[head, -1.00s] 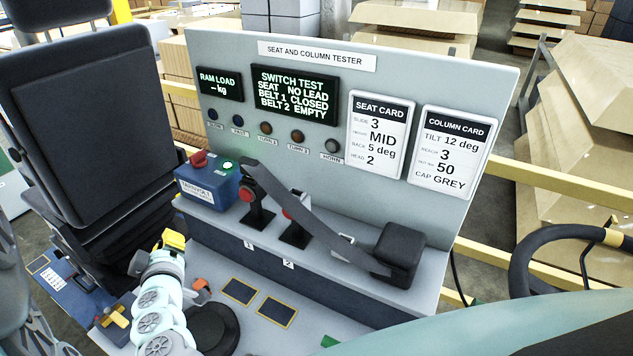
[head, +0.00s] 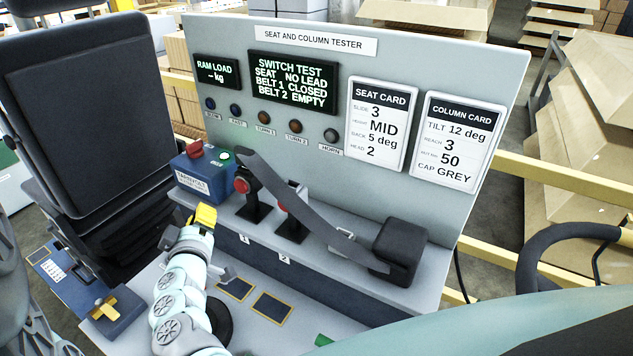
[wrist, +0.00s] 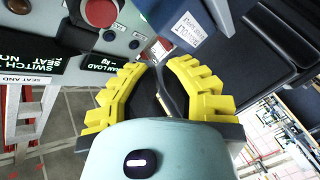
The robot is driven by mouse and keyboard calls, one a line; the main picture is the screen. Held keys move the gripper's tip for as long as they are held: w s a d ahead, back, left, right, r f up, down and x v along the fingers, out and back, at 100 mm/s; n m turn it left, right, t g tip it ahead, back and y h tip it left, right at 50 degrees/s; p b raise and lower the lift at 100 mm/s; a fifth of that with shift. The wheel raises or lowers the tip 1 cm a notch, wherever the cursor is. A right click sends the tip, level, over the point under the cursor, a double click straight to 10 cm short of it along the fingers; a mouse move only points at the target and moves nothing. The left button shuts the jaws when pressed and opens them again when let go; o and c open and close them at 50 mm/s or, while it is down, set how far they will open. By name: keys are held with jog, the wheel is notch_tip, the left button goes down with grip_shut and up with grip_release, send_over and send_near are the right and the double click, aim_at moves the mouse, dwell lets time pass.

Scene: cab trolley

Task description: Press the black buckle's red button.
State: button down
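The buckle at mark 2 (head: 293,228) also has a red button (head: 282,206). My gripper (head: 204,215), with yellow fingers, is left of buckle 1 and in front of the blue box, apart from both. In the wrist view the fingers (wrist: 158,67) show a narrow gap with nothing held.
The blue box (head: 203,172) with a red knob (head: 194,149) and green light stands left of buckle 1. The black belt box (head: 400,250) is at the ledge's right end. A black seat (head: 90,95) stands at left. The wrist view shows a round red part (wrist: 101,12), unclear which.

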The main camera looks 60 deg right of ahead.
aim_at(240, 187)
jog(key=d+b, duration=0.1)
jog(key=d, duration=0.5)
jog(key=shift+w+d+b, duration=0.15)
jog(key=shift+d+b, duration=0.25)
jog(key=shift+w+a, duration=0.1)
dwell(0.9)
jog(key=shift+d+b, duration=0.35)
jog(key=shift+d, duration=0.15)
jog(key=shift+d+b, duration=0.4)
jog(key=shift+d, duration=0.1)
dwell(0.8)
jog(key=shift+a+p, duration=0.3)
jog(key=shift+a, duration=0.7)
